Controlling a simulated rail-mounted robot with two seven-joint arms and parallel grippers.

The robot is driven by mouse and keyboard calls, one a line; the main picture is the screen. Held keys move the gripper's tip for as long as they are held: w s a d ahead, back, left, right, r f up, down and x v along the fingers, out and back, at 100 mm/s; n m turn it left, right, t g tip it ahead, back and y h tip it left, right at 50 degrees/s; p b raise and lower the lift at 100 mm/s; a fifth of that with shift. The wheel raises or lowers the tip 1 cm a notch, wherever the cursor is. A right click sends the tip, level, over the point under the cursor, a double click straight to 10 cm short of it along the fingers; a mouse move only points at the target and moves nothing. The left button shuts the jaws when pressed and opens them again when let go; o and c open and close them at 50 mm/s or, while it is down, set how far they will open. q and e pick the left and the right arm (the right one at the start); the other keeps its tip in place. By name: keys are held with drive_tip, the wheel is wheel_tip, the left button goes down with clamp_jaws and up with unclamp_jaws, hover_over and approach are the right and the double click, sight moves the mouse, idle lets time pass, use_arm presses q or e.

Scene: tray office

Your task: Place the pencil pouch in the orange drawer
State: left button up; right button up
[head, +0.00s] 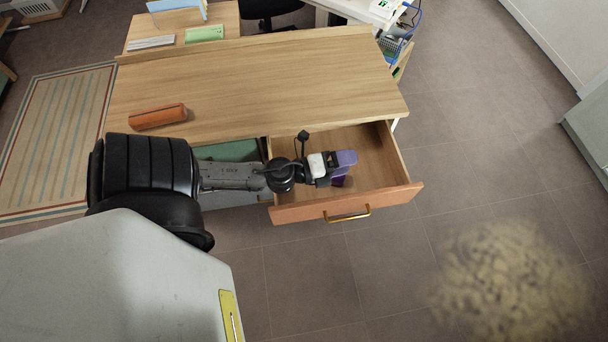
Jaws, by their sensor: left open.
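An orange-brown pouch (158,116), which looks like the pencil pouch, lies on the left part of the wooden desktop. The drawer with the orange front (300,212) is pulled open at the desk's right side. My left gripper (343,168) is over the open drawer, well to the right of the pouch and apart from it. It is open. Purple shapes show at its tip; I cannot tell whether they are all parts of the gripper. The arm and gripper hide the drawer's left part. My right gripper is not in view.
The wooden desk (260,80) is clear apart from the pouch. Behind it stand a smaller surface with a keyboard (151,42) and a green item (204,34), and a dark chair (270,8). A striped rug (55,140) lies at left. Floor at right is open.

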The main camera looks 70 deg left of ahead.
use_arm(q)
drive_tip(key=s+d+f+n+g, duration=0.4)
drive_tip(key=s+d+n+g, duration=0.2)
drive_tip(key=n, duration=0.3)
drive_tip(key=s+d+f+n+g+y, duration=0.1)
drive_tip(key=s+d+f+n+g, duration=0.3)
drive_tip(key=s+d+n+g, duration=0.2)
drive_tip(key=s+n+g, duration=0.2)
drive_tip(key=n, duration=0.2)
drive_tip(key=shift+s+d+f, duration=0.2)
drive_tip(key=shift+d+f, duration=0.05)
drive_tip(key=shift+f, duration=0.15)
